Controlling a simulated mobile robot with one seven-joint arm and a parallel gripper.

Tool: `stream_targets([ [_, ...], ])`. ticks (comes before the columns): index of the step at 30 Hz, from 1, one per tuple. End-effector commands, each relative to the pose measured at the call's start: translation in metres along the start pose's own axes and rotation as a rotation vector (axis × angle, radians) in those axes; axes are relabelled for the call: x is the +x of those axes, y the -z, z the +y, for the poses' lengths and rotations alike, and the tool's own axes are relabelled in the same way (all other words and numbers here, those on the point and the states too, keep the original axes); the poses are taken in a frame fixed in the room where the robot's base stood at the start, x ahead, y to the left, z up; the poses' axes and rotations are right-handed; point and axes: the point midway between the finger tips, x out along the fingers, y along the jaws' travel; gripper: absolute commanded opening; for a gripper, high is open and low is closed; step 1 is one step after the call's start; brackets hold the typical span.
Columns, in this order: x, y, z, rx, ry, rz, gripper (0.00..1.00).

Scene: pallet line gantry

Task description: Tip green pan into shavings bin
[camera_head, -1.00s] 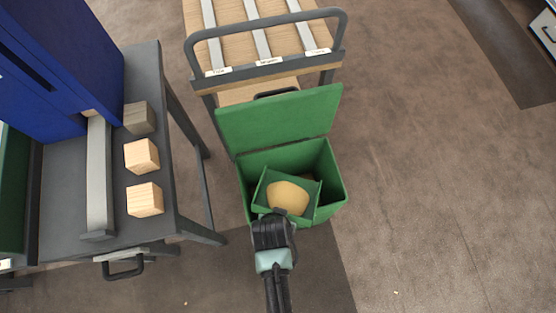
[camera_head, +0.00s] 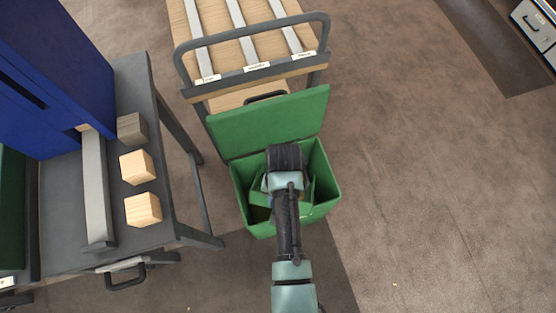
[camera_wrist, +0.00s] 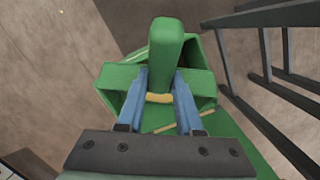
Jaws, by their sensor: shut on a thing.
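The green shavings bin (camera_head: 264,229) stands on the floor with its lid (camera_head: 268,122) open and leaning back. My gripper (camera_head: 285,160) is over the bin opening and hides much of the green pan (camera_head: 257,188), which is tilted at the opening. In the wrist view, the blue fingers (camera_wrist: 159,97) are shut on the green pan (camera_wrist: 165,45), with a small yellow piece visible between them. The exact grip spot is hidden.
A cart with a wooden deck and grey rail (camera_head: 250,70) stands behind the bin. On the left, a dark table (camera_head: 65,200) holds wooden blocks (camera_head: 137,167), a grey bar and a blue cabinet (camera_head: 70,80).

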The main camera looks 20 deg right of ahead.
Motion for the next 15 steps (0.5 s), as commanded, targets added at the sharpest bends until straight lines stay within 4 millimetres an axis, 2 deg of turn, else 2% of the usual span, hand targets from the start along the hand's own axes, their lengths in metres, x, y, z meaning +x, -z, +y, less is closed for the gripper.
stream_targets([
  [15,-0.012,0.030,-0.001,0.001,0.001,-0.183,0.00],
])
